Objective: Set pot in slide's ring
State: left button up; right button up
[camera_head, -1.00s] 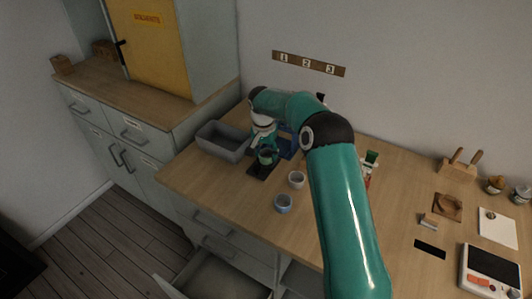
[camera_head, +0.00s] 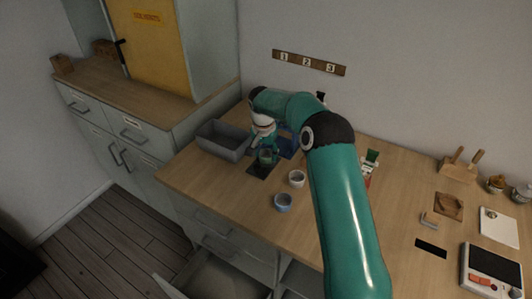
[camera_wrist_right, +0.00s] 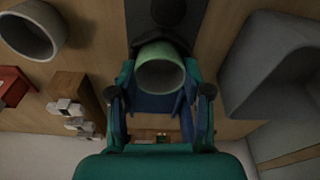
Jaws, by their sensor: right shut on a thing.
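My right gripper (camera_head: 266,157) points down over the left part of the worktop and is shut on a small green pot (camera_wrist_right: 160,76). In the right wrist view, the pot sits between the two fingers with its round open mouth showing. A flat black piece (camera_head: 258,171), which looks like the slide, lies just under and in front of the gripper. Its dark shape also shows beyond the pot in the right wrist view (camera_wrist_right: 160,14). Its ring is not clear, and I cannot tell whether the pot touches it. My left gripper is not in view.
A drawer (camera_head: 215,278) is open below.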

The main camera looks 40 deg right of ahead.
jog(key=o, duration=0.9)
jog(key=shift+c, duration=0.2)
jog(key=shift+r, duration=0.15)
jog(key=shift+s+a+r+p, duration=0.1)
jog(key=shift+a+r+p, duration=0.1)
jog(key=shift+r+p, duration=0.75)
jog(key=shift+s+a+r+p, duration=0.15)
jog(key=shift+r+p, duration=0.25)
jog(key=shift+r, duration=1)
jog(key=shift+w, duration=0.1)
jog(key=shift+r, duration=0.1)
notch_tip(320, 180, up, 12)
jog(key=a, duration=0.1)
jog(key=shift+s+a+f, duration=0.2)
jog(key=shift+s+a, duration=0.15)
